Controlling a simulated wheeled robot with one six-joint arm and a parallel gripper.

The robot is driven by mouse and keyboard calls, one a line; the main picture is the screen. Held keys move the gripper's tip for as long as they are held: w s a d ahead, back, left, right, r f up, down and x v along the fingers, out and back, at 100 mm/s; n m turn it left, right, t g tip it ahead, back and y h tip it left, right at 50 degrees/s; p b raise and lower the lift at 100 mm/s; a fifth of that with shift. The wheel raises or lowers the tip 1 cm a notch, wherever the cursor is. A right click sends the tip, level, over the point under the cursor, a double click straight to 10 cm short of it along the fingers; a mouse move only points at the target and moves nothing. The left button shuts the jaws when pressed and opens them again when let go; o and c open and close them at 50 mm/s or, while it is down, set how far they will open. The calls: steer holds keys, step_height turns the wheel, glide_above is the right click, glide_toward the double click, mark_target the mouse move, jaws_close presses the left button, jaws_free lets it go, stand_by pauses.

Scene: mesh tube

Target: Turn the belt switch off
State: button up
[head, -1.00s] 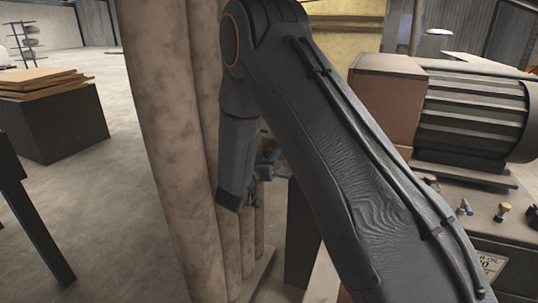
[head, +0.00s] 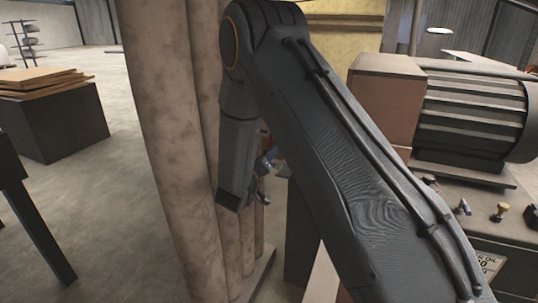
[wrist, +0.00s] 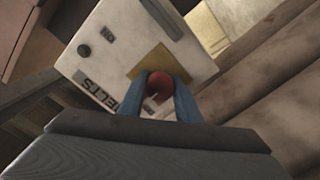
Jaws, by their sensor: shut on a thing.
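The belt switch (wrist: 159,86) shows in the wrist view as a red rounded knob on a yellow square plate (wrist: 158,60). The plate sits on a pale control box (wrist: 135,38) lettered "BELTS". My gripper (wrist: 163,78) has its two blue fingers on either side of the red knob and is shut on it. In the head view my gripper (head: 265,176) is small and partly hidden behind my arm, beside the tall pipes. The switch and its box cannot be made out there.
Tall beige pipes (head: 170,130) stand close at the left of my arm. A machine with a ribbed motor (head: 470,115) and small valves fills the right. A dark block with boards (head: 50,115) stands at the far left, with open floor around it.

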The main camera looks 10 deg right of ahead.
steer(key=o, duration=1.1)
steer(key=shift+c, duration=0.2)
steer(key=shift+s+a, duration=0.1)
steer(key=b+v, duration=0.2)
steer(key=v, duration=0.5)
steer(key=shift+s, duration=0.25)
steer(key=shift+w+a, duration=0.1)
steer(key=shift+a, duration=0.05)
